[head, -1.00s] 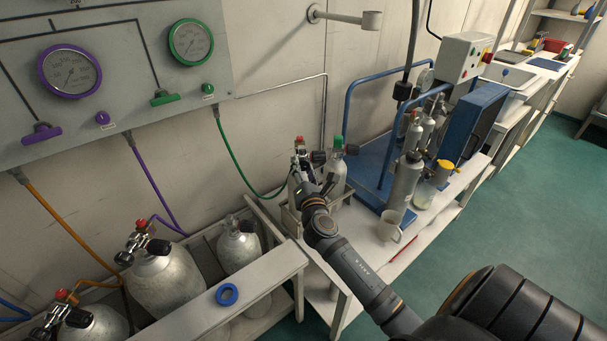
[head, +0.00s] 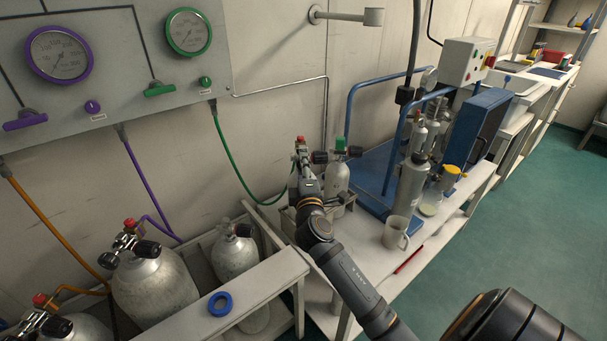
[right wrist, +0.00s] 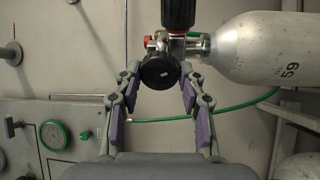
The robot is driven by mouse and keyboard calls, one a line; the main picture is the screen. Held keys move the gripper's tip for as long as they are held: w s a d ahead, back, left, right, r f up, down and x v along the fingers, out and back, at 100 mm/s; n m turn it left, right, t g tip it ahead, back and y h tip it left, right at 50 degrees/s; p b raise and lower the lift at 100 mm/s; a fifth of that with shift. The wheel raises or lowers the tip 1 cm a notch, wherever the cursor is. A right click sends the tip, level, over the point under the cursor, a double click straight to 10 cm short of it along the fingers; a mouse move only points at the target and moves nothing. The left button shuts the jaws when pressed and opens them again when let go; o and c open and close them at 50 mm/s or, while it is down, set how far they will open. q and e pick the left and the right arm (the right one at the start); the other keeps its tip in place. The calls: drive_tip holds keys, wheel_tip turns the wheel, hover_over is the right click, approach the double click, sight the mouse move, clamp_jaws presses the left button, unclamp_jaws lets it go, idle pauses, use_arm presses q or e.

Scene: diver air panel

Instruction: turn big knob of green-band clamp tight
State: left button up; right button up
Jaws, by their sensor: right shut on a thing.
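The clamp (right wrist: 190,46) sits on the valve of a grey cylinder (right wrist: 250,46) marked 59, in the right wrist view. Its big round black knob (right wrist: 158,72) faces my camera. My right gripper (right wrist: 160,76) is shut on this knob, with a purple-padded finger on either side of it. A red and black knob (right wrist: 178,14) stands at the valve, at the top of the view. In the head view my right gripper (head: 306,172) reaches the valve at the end of the green hose (head: 240,178) and mostly hides the clamp. I cannot make out the green band. My left gripper is not in view.
A cylinder with a green-topped valve (head: 336,178) stands close to the right of my gripper. A white mug (head: 394,234) and a red pen-like object (head: 407,262) are on the bench. Larger cylinders (head: 152,284) stand at left, near a blue ring (head: 220,303). The gauge panel (head: 110,85) is on the wall.

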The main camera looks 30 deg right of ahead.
use_arm(q)
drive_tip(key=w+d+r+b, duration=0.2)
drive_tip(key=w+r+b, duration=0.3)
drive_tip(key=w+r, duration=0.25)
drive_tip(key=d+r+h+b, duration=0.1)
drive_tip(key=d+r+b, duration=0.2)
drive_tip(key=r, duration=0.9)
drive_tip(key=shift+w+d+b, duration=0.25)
drive_tip(key=shift+b, duration=0.15)
use_arm(e)
drive_tip(key=m+g, duration=0.1)
drive_tip(key=m, duration=1)
drive_tip(key=m+g, duration=0.1)
drive_tip(key=m, duration=1)
drive_tip(key=shift+d+h, duration=0.1)
drive_tip(key=shift+h, duration=0.2)
drive_tip(key=shift+r+m, duration=0.1)
drive_tip(key=shift+m, duration=0.3)
drive_tip(key=shift+c, duration=0.2)
drive_tip(key=o, duration=1.2)
drive_tip(key=shift+r, duration=0.1)
